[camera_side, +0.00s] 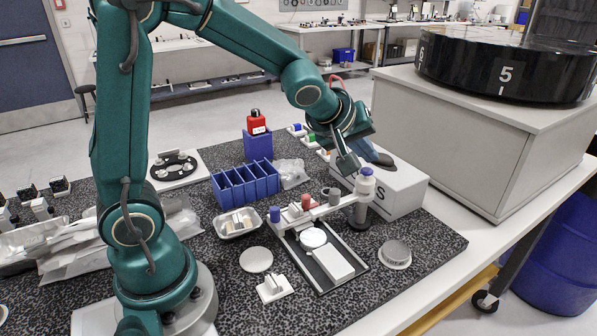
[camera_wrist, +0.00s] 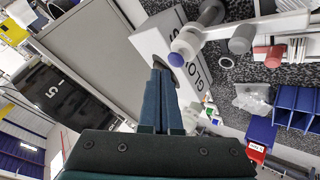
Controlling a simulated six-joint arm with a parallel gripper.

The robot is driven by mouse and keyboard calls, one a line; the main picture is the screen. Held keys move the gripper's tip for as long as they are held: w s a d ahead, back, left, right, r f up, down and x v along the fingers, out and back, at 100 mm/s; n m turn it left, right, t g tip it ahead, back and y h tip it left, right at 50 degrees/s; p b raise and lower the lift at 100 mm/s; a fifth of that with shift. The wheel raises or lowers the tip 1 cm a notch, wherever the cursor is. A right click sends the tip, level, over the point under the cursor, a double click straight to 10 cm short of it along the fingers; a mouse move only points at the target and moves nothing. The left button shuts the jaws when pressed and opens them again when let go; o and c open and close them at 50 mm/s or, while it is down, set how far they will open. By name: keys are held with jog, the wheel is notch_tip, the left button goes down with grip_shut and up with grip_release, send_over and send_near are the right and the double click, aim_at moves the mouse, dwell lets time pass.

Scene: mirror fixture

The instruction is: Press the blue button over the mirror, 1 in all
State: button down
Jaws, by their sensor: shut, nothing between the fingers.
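A light bar (camera_side: 322,210) on a grey post crosses above a dark-framed tray (camera_side: 350,277) holding a white round disc (camera_side: 313,238), possibly the mirror, and a white block. A blue button (camera_side: 275,214) is at the bar's left end, with a red button (camera_side: 306,202) and a grey one (camera_side: 335,196) further right. A blue cap (camera_side: 367,172) tops the post; it also shows in the wrist view (camera_wrist: 182,51). My gripper (camera_side: 348,163) is shut and empty, just left of and slightly above the blue cap, apparently apart from it. Its fingertips show in the wrist view (camera_wrist: 160,66).
A white glove box (camera_side: 405,193) stands behind the post. Blue bins (camera_side: 245,184) and a blue holder with a red-topped item (camera_side: 257,143) stand at left back. A metal tray (camera_side: 237,224) and a round metal piece (camera_side: 396,252) flank the fixture. A large cabinet (camera_side: 475,135) stands right.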

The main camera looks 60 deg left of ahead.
jog(key=shift+r, duration=0.1)
jog(key=shift+r, duration=2.45)
notch_tip(320, 180, up, 4)
jog(key=s+t, duration=0.1)
jog(key=s, duration=0.2)
jog(key=s+d+f+m+g, duration=0.1)
jog(key=s+f+m, duration=0.1)
jog(key=s, duration=0.4)
jog(key=s+d+f+m+g+h, duration=0.1)
jog(key=s+d+f+m+g, duration=0.1)
jog(key=s+m, duration=0.3)
jog(key=s+d+f+m+g+h, duration=0.1)
jog(key=s+f+m, duration=0.3)
jog(key=s, duration=0.3)
jog(key=shift+s+d+f, duration=0.2)
jog(key=shift+s+d, duration=0.1)
jog(key=shift+s, duration=0.05)
